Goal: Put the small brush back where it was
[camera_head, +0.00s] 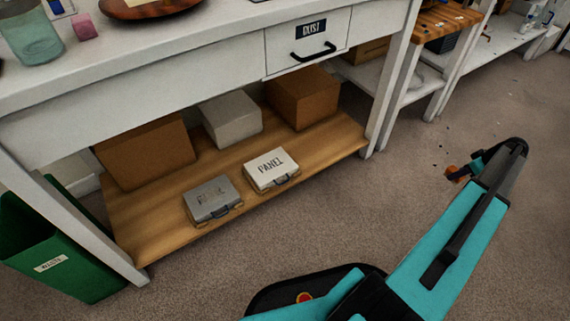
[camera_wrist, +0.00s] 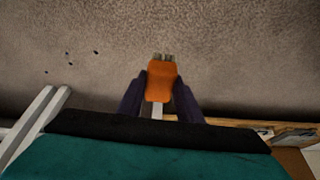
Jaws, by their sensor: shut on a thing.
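The small brush (camera_wrist: 160,82) shows in the wrist view as an orange block with pale tips at its far end. My gripper (camera_wrist: 160,88) is shut on it, one dark finger on each side. The brush is held over the carpeted floor, away from any surface. In the head view my gripper (camera_head: 462,172) is at the end of my teal arm, at right. A bit of the orange brush (camera_head: 452,173) shows there, and the rest is hidden by the arm.
A white workbench (camera_head: 120,100) with a drawer labelled DUST (camera_head: 308,50) stands at left. Its wooden lower shelf (camera_head: 150,225) holds boxes and two small cases. A green waste bin (camera_head: 60,250) stands at far left. A wooden-topped table (camera_head: 440,22) is at upper right. The floor (camera_head: 400,170) between is open.

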